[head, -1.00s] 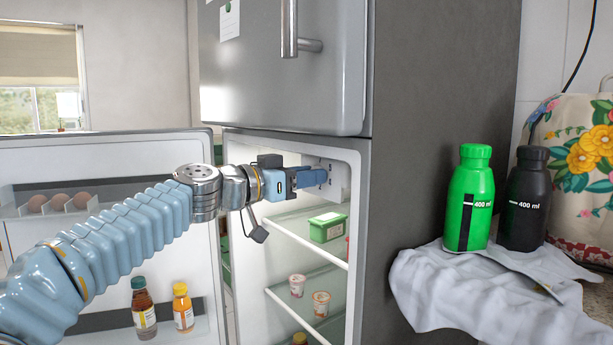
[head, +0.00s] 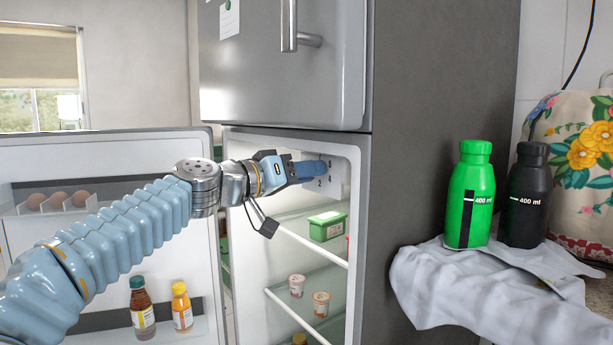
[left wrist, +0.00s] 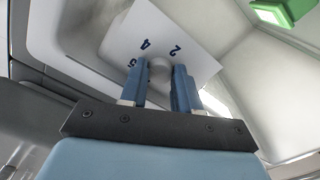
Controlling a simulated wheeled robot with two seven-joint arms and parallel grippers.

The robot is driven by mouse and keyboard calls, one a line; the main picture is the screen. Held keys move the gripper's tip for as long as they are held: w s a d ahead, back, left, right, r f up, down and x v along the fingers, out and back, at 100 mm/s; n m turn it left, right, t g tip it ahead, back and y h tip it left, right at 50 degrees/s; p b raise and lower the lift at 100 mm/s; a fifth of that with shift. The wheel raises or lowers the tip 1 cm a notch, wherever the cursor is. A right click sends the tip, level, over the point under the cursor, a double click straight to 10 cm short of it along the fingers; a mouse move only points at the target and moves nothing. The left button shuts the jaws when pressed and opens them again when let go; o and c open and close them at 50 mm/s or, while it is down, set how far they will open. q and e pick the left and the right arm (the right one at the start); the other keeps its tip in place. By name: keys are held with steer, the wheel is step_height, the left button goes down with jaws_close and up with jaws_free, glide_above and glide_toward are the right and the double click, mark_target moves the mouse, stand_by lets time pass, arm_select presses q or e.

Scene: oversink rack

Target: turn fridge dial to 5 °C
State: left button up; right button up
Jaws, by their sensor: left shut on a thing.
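The fridge dial (left wrist: 160,70) is a round pale knob on a white panel (left wrist: 188,38) marked with dark blue numbers in the left wrist view. A 4 and a 2 read clearly; another number is partly covered by a finger. The panel also shows on the fridge's inner right wall in the head view (head: 334,181). My left gripper (left wrist: 160,84) is shut on the dial, one blue finger on each side. In the head view the left gripper (head: 318,169) hides the dial. The dial's pointer is not visible. My right gripper is out of view.
The open fridge door (head: 110,160) stands at left with eggs and two bottles. Below the gripper, glass shelves hold a green tub (head: 327,227) and small cups (head: 297,285). The freezer door (head: 280,70) is close above. Green and black bottles (head: 470,195) stand on cloth at right.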

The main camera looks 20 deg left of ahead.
arm_select(q)
steer(key=shift+n, duration=3.1)
steer(key=o, duration=1)
steer(key=shift+r, duration=0.1)
steer(key=shift+o, duration=0.2)
